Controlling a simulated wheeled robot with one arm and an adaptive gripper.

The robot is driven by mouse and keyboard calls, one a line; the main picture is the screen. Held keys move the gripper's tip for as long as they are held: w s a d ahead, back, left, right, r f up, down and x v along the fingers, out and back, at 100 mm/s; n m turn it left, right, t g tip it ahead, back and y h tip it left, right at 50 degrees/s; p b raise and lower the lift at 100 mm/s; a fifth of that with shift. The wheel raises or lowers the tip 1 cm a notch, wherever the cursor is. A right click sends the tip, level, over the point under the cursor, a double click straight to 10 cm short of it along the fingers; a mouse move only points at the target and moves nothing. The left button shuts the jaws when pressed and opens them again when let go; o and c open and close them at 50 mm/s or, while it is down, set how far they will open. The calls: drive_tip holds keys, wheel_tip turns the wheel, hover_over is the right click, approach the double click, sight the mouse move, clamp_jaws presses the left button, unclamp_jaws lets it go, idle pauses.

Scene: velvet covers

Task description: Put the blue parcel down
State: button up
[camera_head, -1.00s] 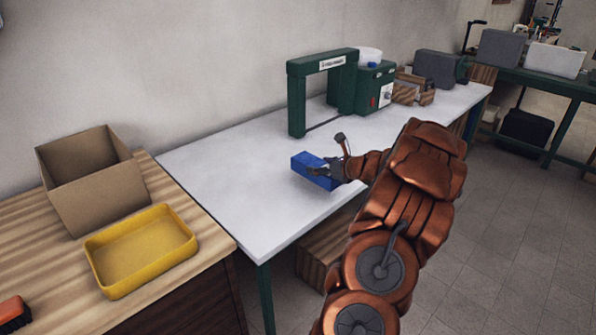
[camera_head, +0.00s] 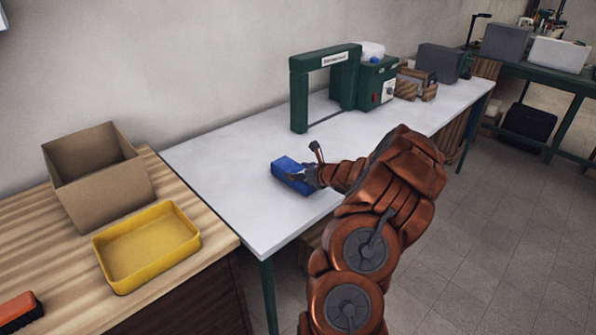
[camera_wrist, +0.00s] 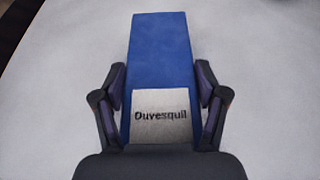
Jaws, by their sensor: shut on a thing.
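The blue parcel (camera_head: 287,172) is a box at the near part of the white table (camera_head: 225,160) in the head view. My gripper (camera_head: 302,180) is shut on it from the right. In the wrist view the parcel (camera_wrist: 161,55) lies lengthwise between the two dark fingers (camera_wrist: 160,100), with a pale label reading "Ouvesquil" on its near part. The white surface shows all around it. I cannot tell whether the parcel touches the table or is held just above it.
A green strapping machine (camera_head: 327,88) with an arch stands behind on the table. Left is a wooden bench with an open cardboard box (camera_head: 100,185), a yellow tray (camera_head: 150,246) and an orange brush (camera_head: 17,311). The white table's left part is clear.

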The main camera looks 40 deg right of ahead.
drive_tip(key=shift+f, duration=0.15)
drive_tip(key=shift+f+b, duration=0.2)
drive_tip(key=shift+b, duration=0.15)
drive_tip(key=o, duration=1.5)
drive_tip(key=shift+c, duration=0.2)
drive_tip(key=shift+s+r+p, duration=0.15)
drive_tip(key=shift+r+p, duration=0.1)
drive_tip(key=shift+p, duration=0.1)
drive_tip(key=b+v, duration=0.2)
drive_tip(key=v, duration=0.9)
drive_tip(key=shift+s+a+r+b, duration=0.1)
drive_tip(key=shift+s+b, duration=0.25)
drive_tip(key=shift+b, duration=0.05)
